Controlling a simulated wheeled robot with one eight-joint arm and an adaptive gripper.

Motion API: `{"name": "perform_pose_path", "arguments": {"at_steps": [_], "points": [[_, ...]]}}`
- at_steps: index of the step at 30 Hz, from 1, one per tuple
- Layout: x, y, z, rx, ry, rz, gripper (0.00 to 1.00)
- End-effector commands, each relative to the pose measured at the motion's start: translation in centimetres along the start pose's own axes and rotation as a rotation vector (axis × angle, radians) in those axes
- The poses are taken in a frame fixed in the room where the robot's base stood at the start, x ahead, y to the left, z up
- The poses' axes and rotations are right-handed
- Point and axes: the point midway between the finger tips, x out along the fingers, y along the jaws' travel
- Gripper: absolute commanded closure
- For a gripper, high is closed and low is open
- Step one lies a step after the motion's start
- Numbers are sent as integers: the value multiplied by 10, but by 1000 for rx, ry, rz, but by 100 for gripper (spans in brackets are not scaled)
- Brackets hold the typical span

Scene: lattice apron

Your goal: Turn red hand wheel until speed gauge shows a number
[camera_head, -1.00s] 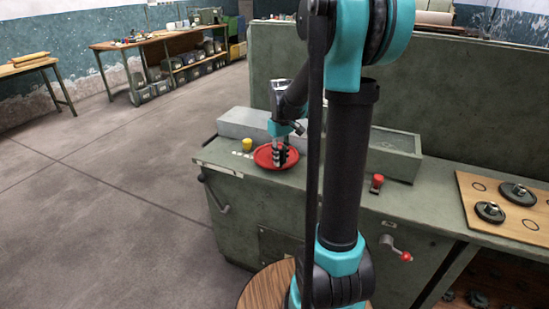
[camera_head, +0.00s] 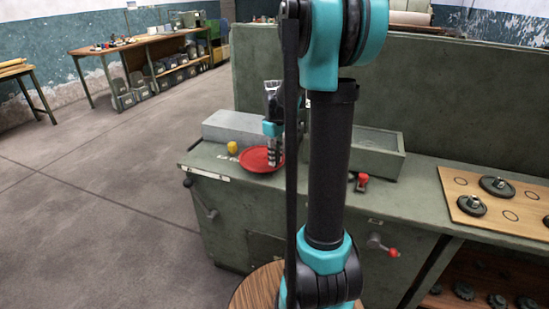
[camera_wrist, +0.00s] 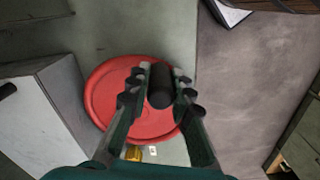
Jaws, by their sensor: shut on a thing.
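The red hand wheel (camera_head: 257,160) lies flat on top of the green machine cabinet (camera_head: 240,205). In the wrist view the wheel (camera_wrist: 105,98) is a red disc below my fingers. My gripper (camera_head: 274,156) points down over the right part of the wheel. In the wrist view my gripper (camera_wrist: 158,82) is shut on the wheel's dark upright handle (camera_wrist: 160,88), with a finger on each side. My fingers and the handle hide part of the disc. I cannot make out a speed gauge or any number.
A yellow knob (camera_head: 232,147) stands beside the wheel. A grey block (camera_head: 238,128) is behind it, and a green tray (camera_head: 378,160) is to the right. A red button (camera_head: 362,180) and a red-tipped lever (camera_head: 392,252) are nearer. Open floor (camera_head: 90,200) lies left.

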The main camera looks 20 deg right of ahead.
Motion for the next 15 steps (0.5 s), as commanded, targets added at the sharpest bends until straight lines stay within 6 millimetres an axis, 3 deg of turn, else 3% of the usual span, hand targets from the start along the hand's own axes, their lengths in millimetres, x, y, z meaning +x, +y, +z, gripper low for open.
{"name": "perform_pose_path", "arguments": {"at_steps": [7,8,12,15], "points": [[0,1,0,1,0,1,100],[0,1,0,1,0,1,77],[0,0,0,1,0,1,59],[0,0,0,1,0,0,58]]}}
